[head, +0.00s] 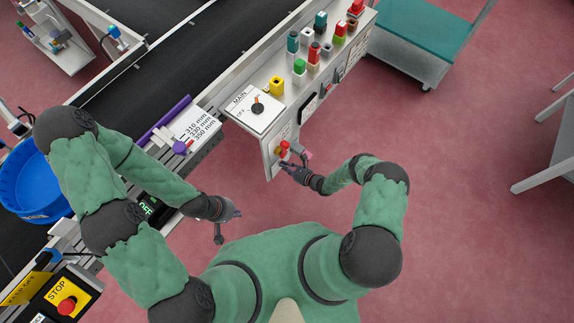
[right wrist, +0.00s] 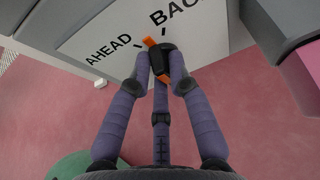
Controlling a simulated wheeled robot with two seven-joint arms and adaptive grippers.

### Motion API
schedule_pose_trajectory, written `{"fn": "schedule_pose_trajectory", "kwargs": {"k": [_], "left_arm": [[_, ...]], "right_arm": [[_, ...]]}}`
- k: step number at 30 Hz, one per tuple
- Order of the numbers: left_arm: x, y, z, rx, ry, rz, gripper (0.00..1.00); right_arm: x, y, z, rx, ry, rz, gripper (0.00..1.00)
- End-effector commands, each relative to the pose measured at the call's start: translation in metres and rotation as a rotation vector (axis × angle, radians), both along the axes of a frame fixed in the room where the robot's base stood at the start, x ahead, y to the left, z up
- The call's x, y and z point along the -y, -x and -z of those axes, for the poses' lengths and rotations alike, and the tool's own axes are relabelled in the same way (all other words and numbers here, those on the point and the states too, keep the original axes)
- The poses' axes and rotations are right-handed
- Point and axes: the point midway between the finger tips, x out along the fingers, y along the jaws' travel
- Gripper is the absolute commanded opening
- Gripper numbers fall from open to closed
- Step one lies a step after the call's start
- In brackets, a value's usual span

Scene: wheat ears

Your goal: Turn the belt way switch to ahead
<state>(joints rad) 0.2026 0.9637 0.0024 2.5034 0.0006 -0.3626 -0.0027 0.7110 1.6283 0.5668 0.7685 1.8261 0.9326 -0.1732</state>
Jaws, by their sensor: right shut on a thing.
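The belt way switch (right wrist: 161,58) has a black knob with an orange bar, on a white plate (right wrist: 110,30) lettered AHEAD and BACK. Its orange end points up and slightly left, between the two words. My right gripper (right wrist: 161,72) is shut on the knob, with its purple fingers on both sides. In the head view my right gripper (head: 293,166) is at the lower end of the grey control panel, and I cannot make out the switch there. My left gripper (head: 229,227) hangs empty, its fingers apart, below the conveyor edge.
The panel carries a MAIN rotary switch (head: 257,107) and several coloured buttons and lamps. A red knob (head: 284,146) is close beside my right gripper. A teal-topped cart (head: 430,25) stands at upper right.

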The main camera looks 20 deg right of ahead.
Motion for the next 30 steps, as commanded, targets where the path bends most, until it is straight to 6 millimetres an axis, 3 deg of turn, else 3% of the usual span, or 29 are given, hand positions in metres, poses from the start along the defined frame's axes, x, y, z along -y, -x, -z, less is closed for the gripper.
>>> {"fn": "schedule_pose_trajectory", "kwargs": {"k": [15,30], "left_arm": [[0.0,0.0,-0.0106,0.0,0.0,0.0,0.0],[0.0,0.0001,-0.011,0.0,0.0,0.0,0.0]], "right_arm": [[-0.0038,0.0035,0.0033,0.24,0.308,0.0,0.0],[-0.0042,0.0038,0.0043,0.307,0.392,-0.001,0.0]]}}
